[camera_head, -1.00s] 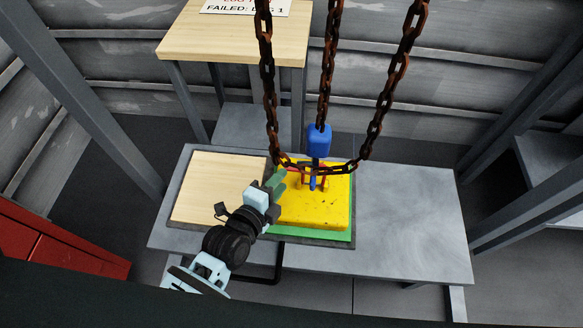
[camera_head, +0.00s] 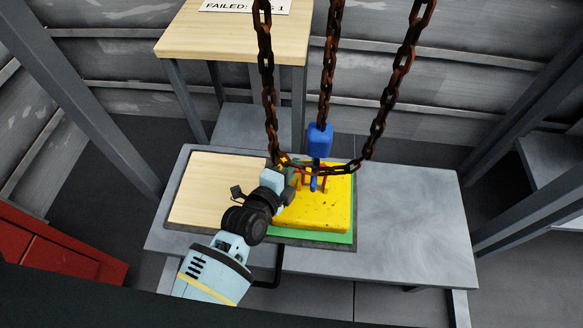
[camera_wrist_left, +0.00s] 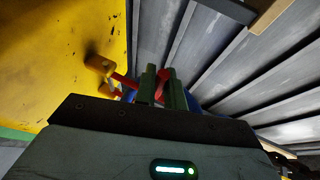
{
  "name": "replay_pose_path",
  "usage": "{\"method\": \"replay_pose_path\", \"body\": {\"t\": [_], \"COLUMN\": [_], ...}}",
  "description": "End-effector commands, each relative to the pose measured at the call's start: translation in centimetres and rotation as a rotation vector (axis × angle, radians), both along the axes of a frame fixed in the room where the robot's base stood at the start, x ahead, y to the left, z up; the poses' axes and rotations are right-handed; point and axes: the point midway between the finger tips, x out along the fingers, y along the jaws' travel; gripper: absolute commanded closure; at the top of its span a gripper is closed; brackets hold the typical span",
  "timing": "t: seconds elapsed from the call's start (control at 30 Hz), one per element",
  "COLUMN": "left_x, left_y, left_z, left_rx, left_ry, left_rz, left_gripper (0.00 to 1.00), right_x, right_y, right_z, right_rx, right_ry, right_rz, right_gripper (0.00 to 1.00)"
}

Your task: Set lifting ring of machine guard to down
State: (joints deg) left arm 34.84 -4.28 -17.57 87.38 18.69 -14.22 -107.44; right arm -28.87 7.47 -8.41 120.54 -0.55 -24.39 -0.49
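The machine guard (camera_head: 318,211) is a yellow block on a green base, on the workbench. Its red lifting ring (camera_head: 324,178) appears to stand up on the top, near the blue hook (camera_head: 319,141). My left gripper (camera_head: 290,181) is at the guard's left side, close to the ring. In the left wrist view its two green fingers (camera_wrist_left: 163,88) are close together, with a narrow gap. Red parts of the ring (camera_wrist_left: 125,81) show beside and between the fingers. I cannot tell whether they grip it. My right gripper is not in view.
Rusty chains (camera_head: 385,100) hang over the guard on several sides and loop low by the ring. A wooden board (camera_head: 215,188) lies left of the guard. The grey workbench (camera_head: 410,215) is clear to the right. A wooden stand (camera_head: 230,45) is behind.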

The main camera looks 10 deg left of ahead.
Motion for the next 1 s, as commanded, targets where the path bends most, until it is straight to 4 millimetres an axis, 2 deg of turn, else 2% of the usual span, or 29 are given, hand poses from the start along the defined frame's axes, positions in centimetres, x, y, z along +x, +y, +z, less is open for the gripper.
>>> {"method": "replay_pose_path", "body": {"t": [0.07, 0.57, 1.0], "left_x": [0.0, -0.3, -2.4], "left_y": [0.0, 0.1, -0.1], "left_z": [0.0, -0.2, -1.1], "left_rx": [0.0, 0.002, 0.0], "left_ry": [0.0, -0.036, -0.319], "left_rz": [0.0, -0.002, -0.002], "left_gripper": [1.0, 1.0, 1.0], "right_x": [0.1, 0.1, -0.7], "right_y": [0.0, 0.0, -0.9], "right_z": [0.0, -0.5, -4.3], "right_rx": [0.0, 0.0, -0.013], "right_ry": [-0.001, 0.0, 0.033], "right_rz": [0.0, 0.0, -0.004], "right_gripper": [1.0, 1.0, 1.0]}}
